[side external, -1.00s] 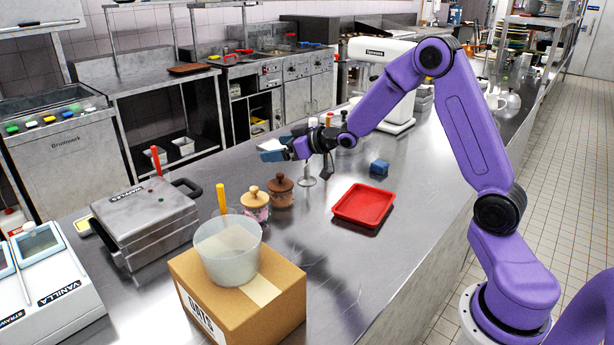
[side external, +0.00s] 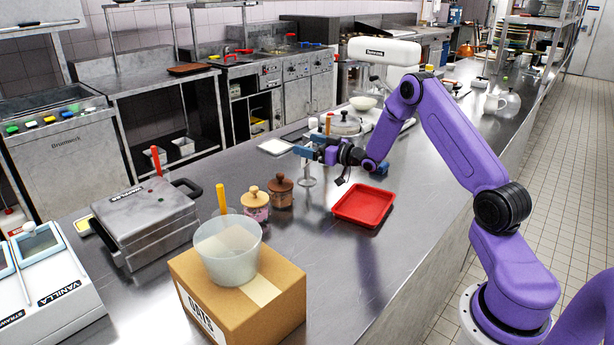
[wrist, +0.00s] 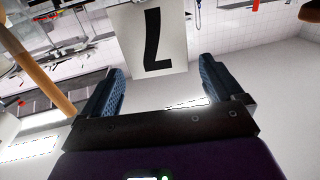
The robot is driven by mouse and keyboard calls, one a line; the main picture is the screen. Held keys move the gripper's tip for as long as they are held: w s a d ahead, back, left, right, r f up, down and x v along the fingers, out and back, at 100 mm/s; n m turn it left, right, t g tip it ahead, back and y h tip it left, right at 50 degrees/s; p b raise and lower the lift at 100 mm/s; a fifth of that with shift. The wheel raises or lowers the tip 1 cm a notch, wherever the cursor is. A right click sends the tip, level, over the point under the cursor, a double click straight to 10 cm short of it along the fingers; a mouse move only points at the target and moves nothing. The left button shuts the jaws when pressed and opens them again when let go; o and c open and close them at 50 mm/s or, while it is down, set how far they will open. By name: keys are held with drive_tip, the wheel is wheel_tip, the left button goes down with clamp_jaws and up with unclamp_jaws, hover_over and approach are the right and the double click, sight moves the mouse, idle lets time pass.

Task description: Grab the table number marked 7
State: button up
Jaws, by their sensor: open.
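The table number marked 7 is a white card (wrist: 165,22) with a black 7, upside down at the top of the wrist view. It shows beyond and between my fingertips, and I see no finger closed on it. In the side view a thin metal stand (side external: 307,182) with a round foot stands upright on the counter below my gripper (side external: 308,149); the card there is small and hard to make out. My gripper's two blue fingers are spread apart in the wrist view (wrist: 160,68), with nothing held between them.
A red tray (side external: 364,206) lies to the right on the steel counter. Two lidded jars (side external: 280,194) stand in front left. A lidded pot (side external: 344,124) and a white stand mixer (side external: 384,51) are behind. A box (side external: 270,310) bearing a clear tub (side external: 228,262) stands nearer.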

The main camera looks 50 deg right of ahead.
drive_tip(key=shift+w+a+f, duration=0.2)
drive_tip(key=shift+w+f, duration=0.7)
drive_tip(key=shift+w, duration=0.1)
drive_tip(key=shift+w+a, duration=0.1)
drive_tip(key=shift+w, duration=0.4)
drive_tip(key=c, duration=1.5)
